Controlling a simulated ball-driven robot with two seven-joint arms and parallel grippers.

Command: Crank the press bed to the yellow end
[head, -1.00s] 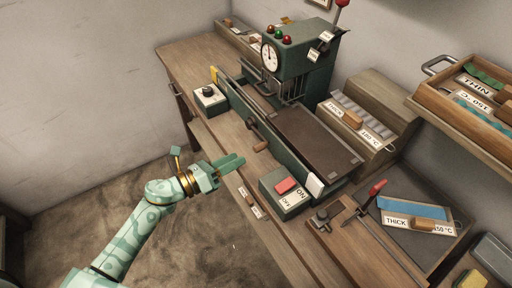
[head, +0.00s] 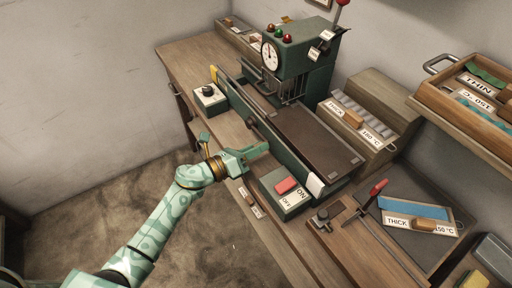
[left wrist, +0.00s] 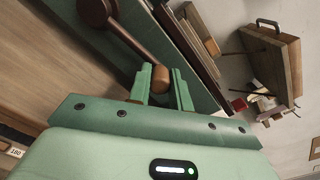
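The press (head: 300,75) is dark green, with a dial and coloured lamps. Its brown bed (head: 318,140) lies on a long green rail frame, towards the end with the white tab (head: 315,184). The yellow end (head: 213,74) is the far left one. My left gripper (head: 262,150) is at the crank on the frame's front side. In the left wrist view, the crank arm (left wrist: 128,40) runs to a brown wooden knob (left wrist: 161,78) between my fingertips. The fingers look apart around it, with no clear grip. My right gripper is not in view.
A grey-green ON/OFF box (head: 285,192) with a red button stands close to my left gripper. A small box with a black knob (head: 209,95) sits further left. A dark tray (head: 400,185) and red-handled lever (head: 375,190) are at right.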

